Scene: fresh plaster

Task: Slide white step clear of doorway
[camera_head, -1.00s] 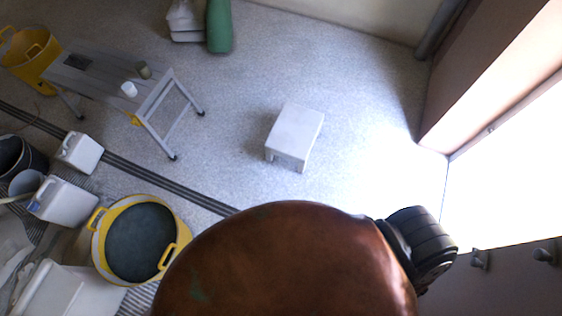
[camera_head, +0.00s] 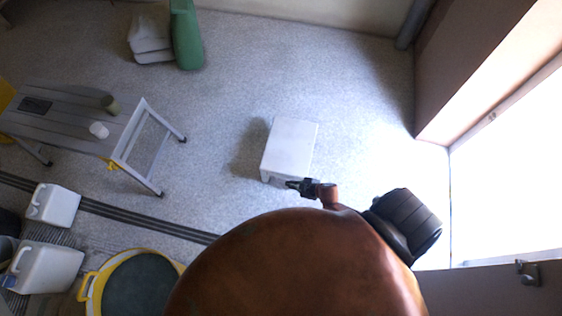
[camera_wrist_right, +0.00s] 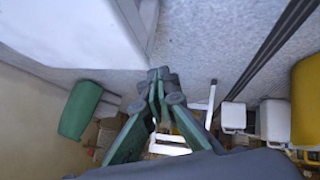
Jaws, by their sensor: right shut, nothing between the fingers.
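The white step (camera_head: 290,145) stands upright on the speckled floor, left of the bright doorway (camera_head: 515,170). My right gripper (camera_head: 292,184) is shut and empty at the step's near edge in the head view. I cannot tell whether it touches the step. In the right wrist view the closed fingertips (camera_wrist_right: 158,76) are beside and below a large white surface, which is the step (camera_wrist_right: 75,28). A small part of the step's near side is hidden behind the gripper. My left gripper is not in view.
A grey work platform (camera_head: 75,125) holds a white cup and a tin. White jugs (camera_head: 52,268) and a yellow tub (camera_head: 85,290) are at lower left. Floor around the step is clear.

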